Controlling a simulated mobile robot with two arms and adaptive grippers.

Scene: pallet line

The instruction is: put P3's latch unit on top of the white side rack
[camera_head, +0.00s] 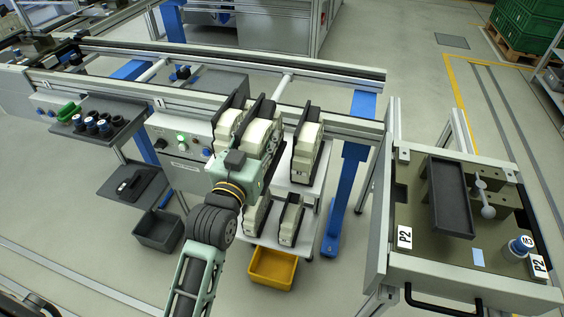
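Several latch units, cream-white blocks with black side plates, stand on the white side rack (312,184). On its top are a left unit (229,122), a middle unit (262,132) and a right unit (306,138); more stand on the shelf below, such as one unit (290,220). No P3 label is readable. My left gripper (246,170), mint green with a dark wrist, is at the front of the top left and middle units and overlaps them in the picture. Its fingertips are hidden, so I cannot tell whether it holds one. My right gripper is out of view.
A P2 pallet (410,265) with a dark tray (449,198) and a metal handle is at the right. A control box (180,143) stands left of the rack. A yellow bin (272,267) sits below the rack, a grey bin (158,231) to its left. A blue post (346,190) stands right of it.

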